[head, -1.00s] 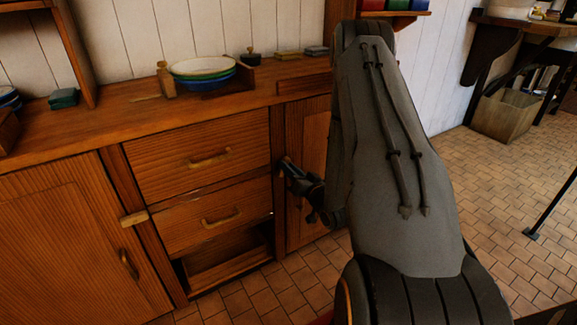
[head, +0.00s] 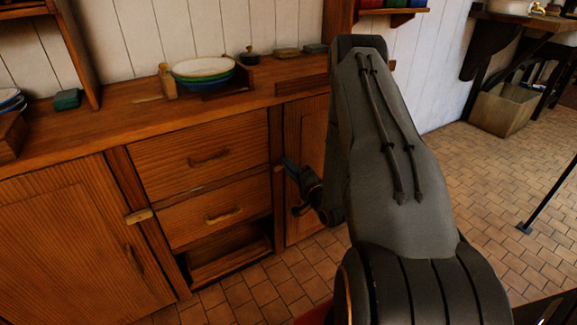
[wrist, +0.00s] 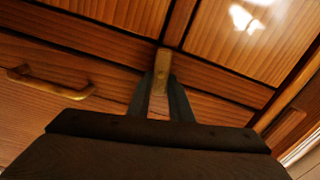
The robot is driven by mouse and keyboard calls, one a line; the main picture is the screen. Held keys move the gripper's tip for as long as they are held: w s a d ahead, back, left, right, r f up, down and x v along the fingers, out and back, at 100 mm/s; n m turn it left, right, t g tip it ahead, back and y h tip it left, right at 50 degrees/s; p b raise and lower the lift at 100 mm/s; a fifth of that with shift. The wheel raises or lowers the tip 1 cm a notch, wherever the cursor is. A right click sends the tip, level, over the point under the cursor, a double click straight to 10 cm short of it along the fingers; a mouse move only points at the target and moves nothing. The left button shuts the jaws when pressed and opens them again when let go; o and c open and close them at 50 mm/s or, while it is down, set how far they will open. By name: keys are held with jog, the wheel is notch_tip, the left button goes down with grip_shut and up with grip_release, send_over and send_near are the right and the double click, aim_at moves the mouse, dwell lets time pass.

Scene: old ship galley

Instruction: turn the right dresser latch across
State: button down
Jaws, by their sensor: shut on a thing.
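The right dresser latch (wrist: 164,62) is a small wooden bar. In the wrist view it sits between the two dark fingers of my gripper (wrist: 163,88), which are shut on it. Its near part is between the fingers and its far end shows beyond them. In the head view my gripper (head: 289,168) is at the post between the drawers and the right door (head: 305,130). The latch is mostly hidden by the gripper there, so its exact angle is hard to tell. The left latch (head: 138,216) lies roughly level beside the left door (head: 70,240).
Two drawers with handles, the upper (head: 208,158) and the lower (head: 222,215), are left of my gripper, above an open compartment (head: 230,262). Bowls (head: 203,72) stand on the dresser top (head: 100,112).

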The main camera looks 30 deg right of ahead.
jog(key=shift+f+m, duration=0.1)
jog(key=shift+m, duration=1)
jog(key=c, duration=1.6)
grip_release()
jog(key=shift+s+d, duration=0.15)
jog(key=shift+s, duration=3.8)
